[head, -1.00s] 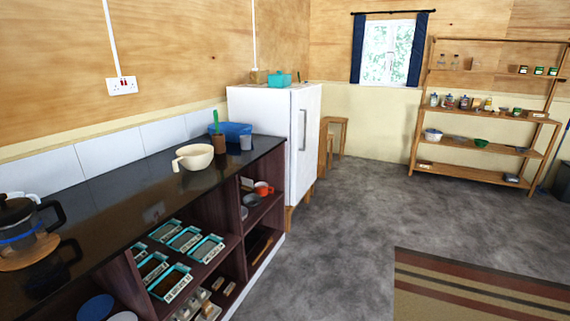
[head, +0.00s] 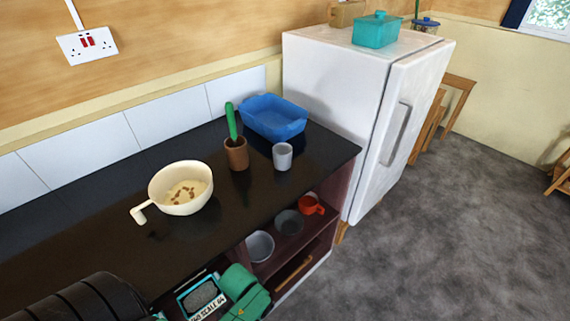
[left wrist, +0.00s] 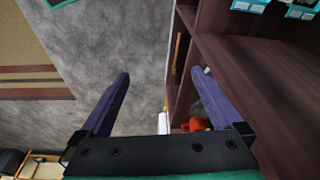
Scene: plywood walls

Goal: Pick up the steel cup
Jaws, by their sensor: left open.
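The steel cup (head: 282,156) is a small grey cup standing upright on the dark counter (head: 217,224) in the head view. It is right of a brown pot and in front of a blue tub. My left arm enters the head view at the bottom left, below the counter's front edge, and its fingertips are not clear there. In the left wrist view my left gripper (left wrist: 161,73) is open and empty, with floor and shelf side beyond its fingers. The cup does not show in that view. My right gripper is not in view.
A cream bowl (head: 181,188), brown pot (head: 236,154) with a green item, and blue tub (head: 273,117) share the counter. A white fridge (head: 335,92) stands beyond its right end. The shelf below holds grey bowls and a red mug (head: 311,205).

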